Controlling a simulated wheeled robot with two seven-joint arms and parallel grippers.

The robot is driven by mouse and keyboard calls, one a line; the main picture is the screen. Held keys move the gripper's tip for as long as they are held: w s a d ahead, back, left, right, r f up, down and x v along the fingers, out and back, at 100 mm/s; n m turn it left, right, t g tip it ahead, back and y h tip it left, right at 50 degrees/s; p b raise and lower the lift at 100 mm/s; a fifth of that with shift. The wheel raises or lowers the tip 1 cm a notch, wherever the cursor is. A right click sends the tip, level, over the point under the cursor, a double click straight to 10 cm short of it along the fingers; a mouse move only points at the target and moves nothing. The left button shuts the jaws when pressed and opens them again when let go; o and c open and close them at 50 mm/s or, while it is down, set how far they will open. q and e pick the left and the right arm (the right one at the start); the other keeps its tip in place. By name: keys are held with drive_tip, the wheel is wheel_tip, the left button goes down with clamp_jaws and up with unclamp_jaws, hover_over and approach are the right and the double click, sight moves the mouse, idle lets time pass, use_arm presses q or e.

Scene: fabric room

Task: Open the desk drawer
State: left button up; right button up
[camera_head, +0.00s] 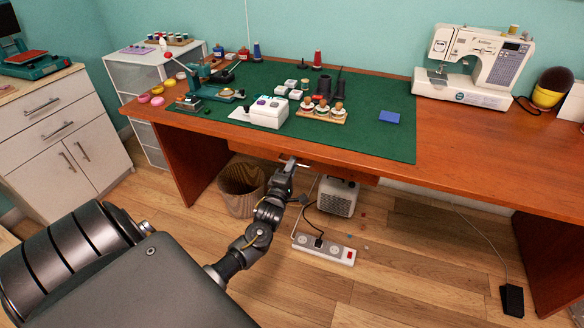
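The wooden desk (450,150) runs across the view, with a shallow drawer front (345,173) under its front edge. The drawer front looks close to flush with the desk, though I cannot tell exactly. A pale thin handle (303,165) shows at its upper middle. My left gripper (290,164) is right in front of the drawer, at or very near the handle. Its fingertips are small and partly hidden by the wrist, so I cannot tell whether they are on the handle. My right gripper is not in view.
A green mat (370,142) with sewing items covers the desktop's left part; a sewing machine (475,65) stands at the right. Below the desk are a wicker basket (240,190), a white box-like appliance (338,197) and a power strip (325,249). White cabinets stand at left.

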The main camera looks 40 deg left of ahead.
use_arm(q)
drive_tip(key=shift+w, duration=0.1)
drive_tip(key=shift+c, duration=0.4)
clamp_jaws()
